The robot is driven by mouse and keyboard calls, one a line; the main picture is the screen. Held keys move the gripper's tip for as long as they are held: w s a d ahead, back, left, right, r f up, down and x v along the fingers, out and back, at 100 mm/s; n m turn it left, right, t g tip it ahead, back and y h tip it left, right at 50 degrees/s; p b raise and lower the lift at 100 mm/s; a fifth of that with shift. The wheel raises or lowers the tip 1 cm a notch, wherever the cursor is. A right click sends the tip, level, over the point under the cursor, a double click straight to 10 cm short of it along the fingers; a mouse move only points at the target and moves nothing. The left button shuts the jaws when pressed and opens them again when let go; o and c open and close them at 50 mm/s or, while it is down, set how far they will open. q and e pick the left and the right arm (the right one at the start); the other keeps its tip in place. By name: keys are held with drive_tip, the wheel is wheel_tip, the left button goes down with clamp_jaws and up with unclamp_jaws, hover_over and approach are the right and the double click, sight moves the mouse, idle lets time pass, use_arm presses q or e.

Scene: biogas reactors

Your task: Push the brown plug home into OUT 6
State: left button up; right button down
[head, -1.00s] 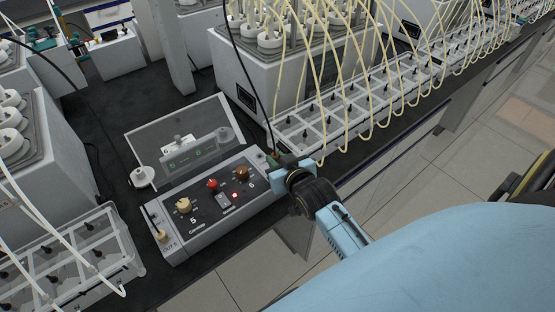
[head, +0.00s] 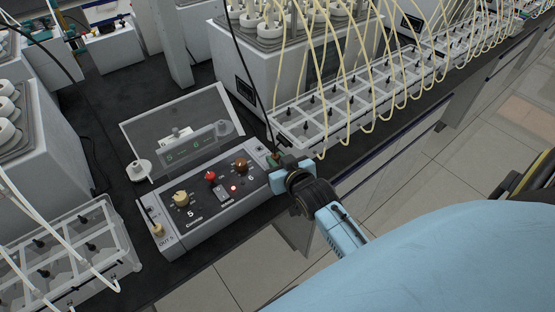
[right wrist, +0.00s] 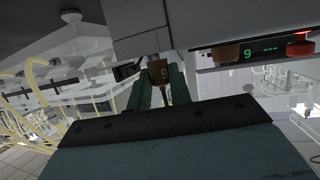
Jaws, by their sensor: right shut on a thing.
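The brown plug (right wrist: 159,70), marked with a digit that reads upside down, sits between the dark green fingers of my right gripper (right wrist: 159,88) in the right wrist view. The gripper is shut on it. The plug's far end meets the edge of the grey controller box (right wrist: 200,18); how deep it sits in the socket I cannot tell. In the head view my right gripper (head: 275,160) is at the right end of the controller box (head: 205,228), by the brown knob (head: 241,165) marked 6. The OUT 6 socket is hidden there. My left gripper is not in view.
A cream plug (head: 158,231) stands at OUT 5 on the box's left end. A clear lid (head: 178,118) stands raised behind the box. A tube-filled rack (head: 345,105) lies just beyond my gripper, and a black cable (head: 242,65) hangs down to it.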

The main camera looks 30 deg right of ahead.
drive_tip(key=shift+f, duration=0.3)
drive_tip(key=c, duration=1.2)
unclamp_jaws()
drive_tip(key=v, duration=1.3)
drive_tip(key=shift+s, duration=0.2)
drive_tip(key=s+a+f+n+g+y+b, duration=0.1)
drive_tip(key=s+a+f+g, duration=0.1)
drive_tip(key=f, duration=0.8)
drive_tip(key=s+a+f+g+b, duration=0.1)
drive_tip(key=s+f+g, duration=0.15)
drive_tip(key=f, duration=0.65)
drive_tip(key=s+a+f+n+g+y+b, duration=0.1)
drive_tip(key=s+a+f, duration=0.15)
drive_tip(key=f, duration=0.75)
drive_tip(key=s+d+f+g+b, duration=0.1)
drive_tip(key=s+f+g, duration=0.1)
drive_tip(key=s+f, duration=0.4)
drive_tip(key=s+d+f+n+g, duration=0.1)
drive_tip(key=s+f+g, duration=0.2)
drive_tip(key=s+f, duration=0.4)
drive_tip(key=s+d+f+g+b, duration=0.1)
drive_tip(key=s+f+g, duration=0.1)
drive_tip(key=s+f, duration=0.5)
drive_tip(key=shift+s+f+n+b, duration=0.1)
drive_tip(key=shift+s+n+b, duration=0.3)
drive_tip(key=shift+s, duration=1.3)
